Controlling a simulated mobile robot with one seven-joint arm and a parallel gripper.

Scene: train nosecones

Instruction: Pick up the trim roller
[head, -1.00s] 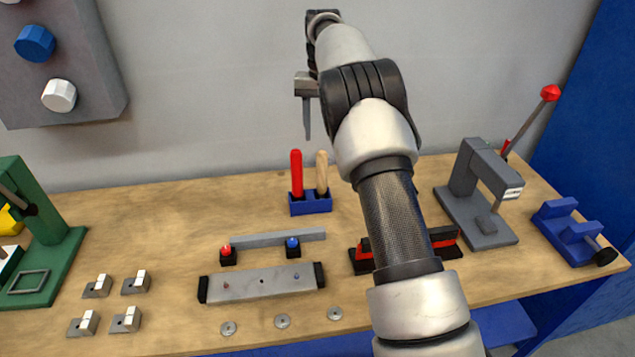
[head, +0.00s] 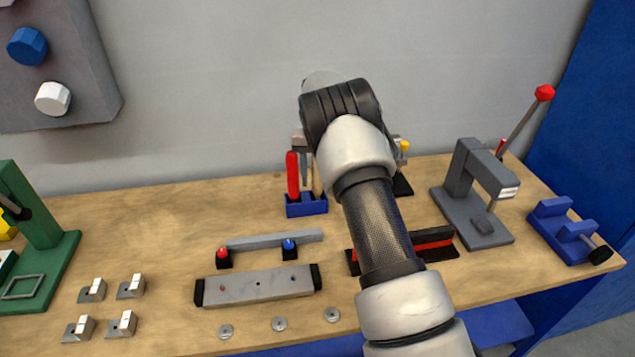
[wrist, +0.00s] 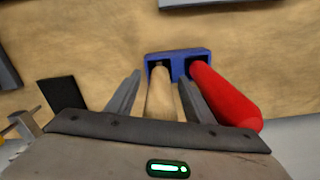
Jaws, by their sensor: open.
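A blue holder (head: 306,208) stands at the back middle of the bench and also shows in the wrist view (wrist: 178,54). It holds a red-handled tool (head: 292,176) and a wooden-handled tool (wrist: 160,98), both upright. Which one is the trim roller I cannot tell for certain from their look. My gripper (wrist: 161,80) is open, with one finger on each side of the wooden handle. The red handle (wrist: 226,95) is just outside the right finger in the wrist view. In the head view my gripper and arm largely hide the wooden handle.
A grey bar with black ends (head: 258,286) lies in front. A black-and-red piece (head: 434,243) is partly behind my arm. A grey press (head: 468,210) and blue vise (head: 570,232) stand right, a green press (head: 42,240) left.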

